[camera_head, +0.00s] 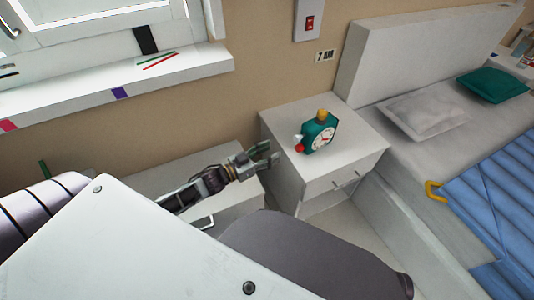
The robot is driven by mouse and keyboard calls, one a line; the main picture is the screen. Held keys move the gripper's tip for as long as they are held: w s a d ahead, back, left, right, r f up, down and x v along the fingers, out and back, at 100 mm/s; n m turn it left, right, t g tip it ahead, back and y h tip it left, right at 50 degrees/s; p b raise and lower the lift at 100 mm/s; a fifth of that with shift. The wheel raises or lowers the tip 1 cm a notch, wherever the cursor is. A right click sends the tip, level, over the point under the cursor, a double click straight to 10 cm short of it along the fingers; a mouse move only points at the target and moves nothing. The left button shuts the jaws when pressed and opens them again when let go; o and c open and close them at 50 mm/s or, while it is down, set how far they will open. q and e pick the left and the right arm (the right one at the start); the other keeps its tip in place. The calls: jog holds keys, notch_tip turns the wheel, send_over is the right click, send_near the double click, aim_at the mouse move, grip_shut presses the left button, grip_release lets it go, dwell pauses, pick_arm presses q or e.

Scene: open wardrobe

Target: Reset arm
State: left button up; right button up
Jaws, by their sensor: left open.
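My left gripper (268,156) reaches in from the left, beside the left edge of the white nightstand (352,166). Its fingers are apart and I see nothing between them. A green alarm clock (320,134) with a white face and a yellow top stands on the nightstand, to the right of the gripper and apart from it. A red and a white part show on the clock's left side. My right gripper is not in view. My own white and grey body parts hide much of the lower left.
A bed (440,180) with a white pillow (422,112), a green pillow (492,84) and a blue cover (495,200) is at the right. A white windowsill (190,68) runs along the upper left. A low white cabinet (150,178) stands behind my left arm.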

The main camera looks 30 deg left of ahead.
pick_arm(q)
jog(key=shift+s+a, duration=0.15)
jog(key=shift+s, duration=0.15)
jog(key=shift+f, duration=0.1)
dwell(0.5)
